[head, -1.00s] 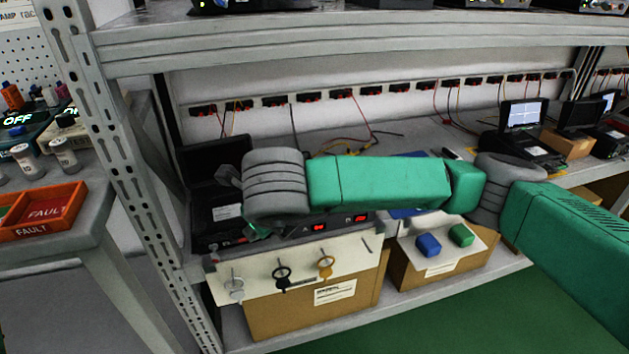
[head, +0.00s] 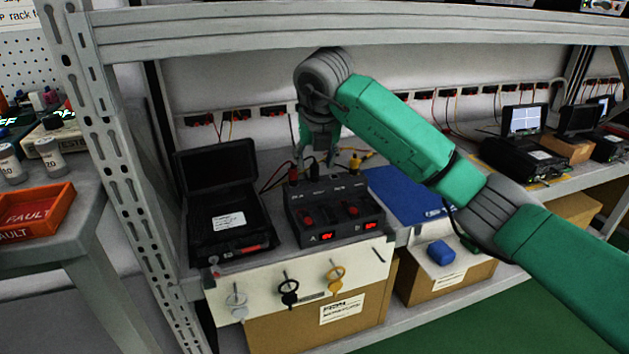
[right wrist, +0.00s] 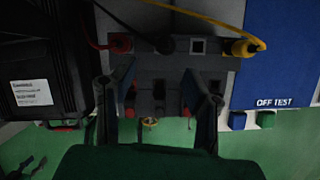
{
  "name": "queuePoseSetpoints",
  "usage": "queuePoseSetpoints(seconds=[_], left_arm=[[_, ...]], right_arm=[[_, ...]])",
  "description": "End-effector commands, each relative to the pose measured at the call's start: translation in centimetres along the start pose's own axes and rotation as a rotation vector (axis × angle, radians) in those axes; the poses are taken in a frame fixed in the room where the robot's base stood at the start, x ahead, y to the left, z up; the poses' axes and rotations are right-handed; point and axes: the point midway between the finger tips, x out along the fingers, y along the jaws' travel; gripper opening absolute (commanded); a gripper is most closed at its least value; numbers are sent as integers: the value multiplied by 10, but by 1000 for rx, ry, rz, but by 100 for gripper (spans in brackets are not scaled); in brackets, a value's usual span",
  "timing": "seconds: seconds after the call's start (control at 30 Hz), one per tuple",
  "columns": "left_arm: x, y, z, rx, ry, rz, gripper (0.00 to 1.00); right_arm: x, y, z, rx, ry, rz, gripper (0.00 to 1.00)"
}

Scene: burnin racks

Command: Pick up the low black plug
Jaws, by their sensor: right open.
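A black unit with red displays (head: 340,229) sits on the shelf. A black plug (right wrist: 165,46) with a dark lead stands at its back edge, between a red plug (right wrist: 121,43) and a yellow plug (right wrist: 240,48). In the head view the black plug is small and partly hidden by my gripper. My right gripper (head: 316,161) points down over the back of the unit, open and empty. In the right wrist view its fingers (right wrist: 147,80) are spread over the unit, and the black plug shows beyond the fingertips. My left gripper is not in view.
An open black case (head: 228,215) stands left of the unit. A blue mat (head: 405,195) lies to the right. A panel with hanging keys (head: 300,265) is in front. The upper shelf (head: 300,30) and a slotted post (head: 120,190) bound the space.

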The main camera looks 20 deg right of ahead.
Motion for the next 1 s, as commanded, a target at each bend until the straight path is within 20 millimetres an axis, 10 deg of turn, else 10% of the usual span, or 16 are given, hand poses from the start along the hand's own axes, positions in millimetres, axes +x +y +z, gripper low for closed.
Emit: queuePoseSetpoints(seconds=[0.83,1.0], left_arm=[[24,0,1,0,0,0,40],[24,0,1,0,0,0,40]], right_arm=[[56,-2,14,0,-1,3,42],[57,-3,14,1,0,4,0]])
